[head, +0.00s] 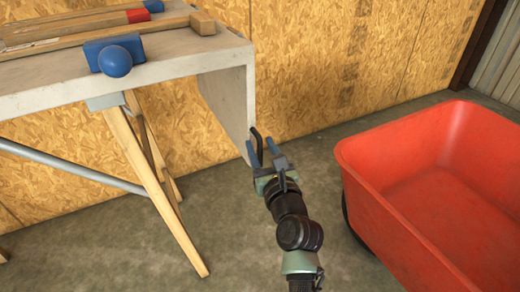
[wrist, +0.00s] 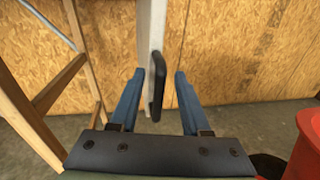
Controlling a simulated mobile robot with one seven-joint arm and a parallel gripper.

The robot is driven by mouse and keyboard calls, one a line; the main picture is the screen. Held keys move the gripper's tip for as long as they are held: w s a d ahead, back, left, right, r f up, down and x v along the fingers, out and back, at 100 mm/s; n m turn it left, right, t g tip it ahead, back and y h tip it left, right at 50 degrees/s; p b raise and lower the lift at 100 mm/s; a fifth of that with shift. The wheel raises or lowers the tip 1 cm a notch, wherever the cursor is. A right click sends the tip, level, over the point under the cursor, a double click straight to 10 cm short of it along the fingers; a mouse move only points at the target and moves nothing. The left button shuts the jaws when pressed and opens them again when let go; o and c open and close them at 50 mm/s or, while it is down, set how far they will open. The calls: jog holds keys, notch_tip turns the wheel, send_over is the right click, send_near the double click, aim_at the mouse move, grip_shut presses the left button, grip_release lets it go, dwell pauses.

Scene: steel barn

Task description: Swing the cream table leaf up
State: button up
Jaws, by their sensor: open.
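The cream table leaf (head: 228,100) hangs down from the right end of the cream table (head: 180,68). In the wrist view the leaf (wrist: 151,30) shows nearly edge-on. A black bar handle (head: 257,143) sits at its lower outer part. My gripper (head: 262,150) is open at the lower edge of the leaf, with its blue fingers pointing at the handle. In the wrist view the handle (wrist: 158,80) appears between the two open fingers of the gripper (wrist: 159,76), apart from both. I cannot tell exactly how deep it sits between them.
A red cart (head: 395,190) stands close on the right. A wooden trestle leg (head: 160,190) and a grey brace (head: 70,172) are under the table. A blue block with a ball (head: 115,62) and long-handled tools (head: 95,32) lie on top. A chipboard wall (head: 330,60) stands behind.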

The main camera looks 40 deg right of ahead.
jog(key=shift+w+d, duration=0.3)
jog(key=shift+w, duration=0.3)
jog(key=shift+c, duration=0.4)
grip_shut()
dwell(0.8)
